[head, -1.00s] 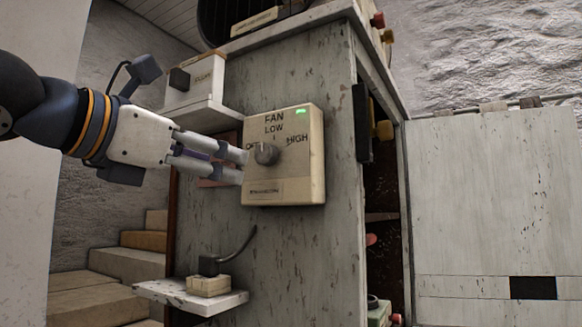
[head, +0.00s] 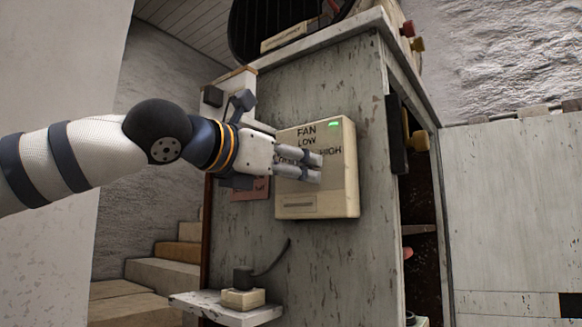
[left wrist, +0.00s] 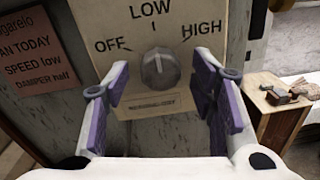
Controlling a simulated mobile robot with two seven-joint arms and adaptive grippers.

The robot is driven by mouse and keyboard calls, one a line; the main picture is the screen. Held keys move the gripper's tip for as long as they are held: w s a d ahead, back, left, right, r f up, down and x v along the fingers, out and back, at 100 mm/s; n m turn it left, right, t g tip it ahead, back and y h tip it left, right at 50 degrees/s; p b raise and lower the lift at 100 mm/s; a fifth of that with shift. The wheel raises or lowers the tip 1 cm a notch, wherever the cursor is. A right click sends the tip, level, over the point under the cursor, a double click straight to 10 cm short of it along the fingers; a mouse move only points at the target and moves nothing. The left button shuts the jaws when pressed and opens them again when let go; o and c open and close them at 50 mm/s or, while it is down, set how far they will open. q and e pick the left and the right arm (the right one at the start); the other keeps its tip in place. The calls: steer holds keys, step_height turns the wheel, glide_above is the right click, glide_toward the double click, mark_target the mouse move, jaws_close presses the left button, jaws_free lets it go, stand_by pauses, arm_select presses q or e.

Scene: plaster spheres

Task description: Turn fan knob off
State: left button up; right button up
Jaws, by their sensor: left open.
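The cream fan box (head: 340,185) is mounted on the weathered panel, with a lit green light at its top right. Its grey round knob (left wrist: 160,70) shows in the left wrist view, below LOW and between OFF and HIGH. The knob's pale mark points up, about toward LOW. My left gripper (head: 320,168) is in front of the box in the head view and hides the knob there. In the left wrist view its open, purple-padded fingers stand apart on either side of the knob; I see no contact. My right gripper is not in view.
A small shelf (head: 225,313) with a plug block (head: 243,298) sits below the box. A red notice (left wrist: 42,62) is left of it. The cabinet side opens at the right, with a dark handle (head: 397,135). Steps (head: 163,272) lie at the left.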

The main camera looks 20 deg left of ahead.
arm_select(q)
steer(key=c, duration=1.1)
steer(key=shift+c, duration=0.2)
steer(key=n, duration=1.1)
steer(key=shift+d+n+t, duration=0.1)
steer(key=shift+n+t, duration=0.2)
steer(key=shift+n, duration=0.4)
steer(key=o, duration=1.1)
steer(key=shift+o, duration=0.2)
